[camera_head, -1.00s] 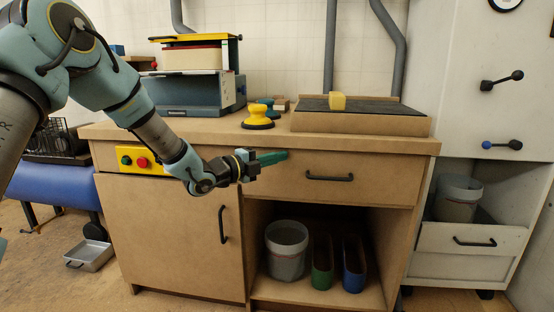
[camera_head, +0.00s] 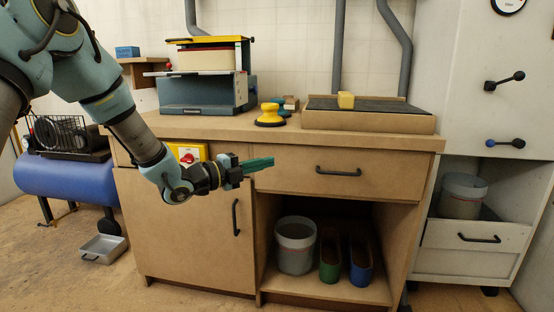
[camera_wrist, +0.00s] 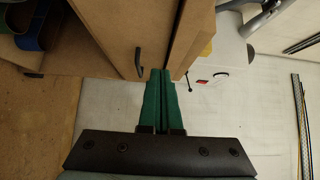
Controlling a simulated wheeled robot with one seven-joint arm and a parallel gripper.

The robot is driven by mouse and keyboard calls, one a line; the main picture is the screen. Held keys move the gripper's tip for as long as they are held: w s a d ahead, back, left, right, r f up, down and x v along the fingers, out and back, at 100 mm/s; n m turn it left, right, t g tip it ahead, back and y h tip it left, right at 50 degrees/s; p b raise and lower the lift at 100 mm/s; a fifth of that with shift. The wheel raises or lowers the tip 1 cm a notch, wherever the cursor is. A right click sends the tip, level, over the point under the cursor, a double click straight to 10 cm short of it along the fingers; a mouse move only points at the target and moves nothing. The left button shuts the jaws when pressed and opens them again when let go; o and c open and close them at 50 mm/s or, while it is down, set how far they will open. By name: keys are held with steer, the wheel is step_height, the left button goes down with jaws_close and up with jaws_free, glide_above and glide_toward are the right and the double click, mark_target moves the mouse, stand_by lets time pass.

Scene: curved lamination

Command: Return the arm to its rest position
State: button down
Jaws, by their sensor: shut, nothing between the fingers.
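My gripper (camera_head: 262,163) has green fingers, which are shut with nothing between them. In the head view it hangs in front of the wooden workbench (camera_head: 215,247), just left of the drawer handle (camera_head: 338,171) and below the top's front edge. My arm comes down to it from the upper left, in front of the bench's left part. In the wrist view the green fingers (camera_wrist: 165,100) lie side by side and point towards the bench's wooden front. A dark handle (camera_wrist: 138,62) shows beyond the fingertips.
The bench top holds a yellow-topped machine (camera_head: 206,92), a yellow knob-shaped tool (camera_head: 270,115) and a low wooden box (camera_head: 370,121). An open shelf below holds a grey bucket (camera_head: 295,246). A white cabinet (camera_head: 470,255) stands right. A metal tray (camera_head: 103,248) lies on the floor left.

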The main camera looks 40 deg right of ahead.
steer(key=w+a+f+n+t+y, duration=0.25)
steer(key=w+a+n, duration=0.3)
steer(key=a, duration=0.35)
steer(key=w+a+f+n+t+y, duration=0.2)
steer(key=w+a+n+t+y, duration=0.3)
steer(key=a, duration=0.3)
steer(key=w+a+f+n+t+y, duration=0.2)
steer(key=w+a+n+y, duration=0.1)
steer(key=w+a+n, duration=0.5)
steer(key=s+a+f+n+y, duration=0.1)
steer(key=s+a+n+y, duration=0.25)
steer(key=a, duration=0.55)
steer(key=s+a+f+n+y, duration=0.1)
steer(key=s+a+n+y, duration=0.1)
steer(key=a+n, duration=0.45)
steer(key=s+a+n+g+y, duration=0.2)
steer(key=s+a+n+g, duration=0.3)
steer(key=s+a+n, duration=0.5)
step_height(320, 180, up, 32)
steer(key=s+a+m+p, duration=0.2)
steer(key=p, duration=3.1)
steer(key=shift+s+a, duration=0.15)
steer(key=shift+s, duration=0.1)
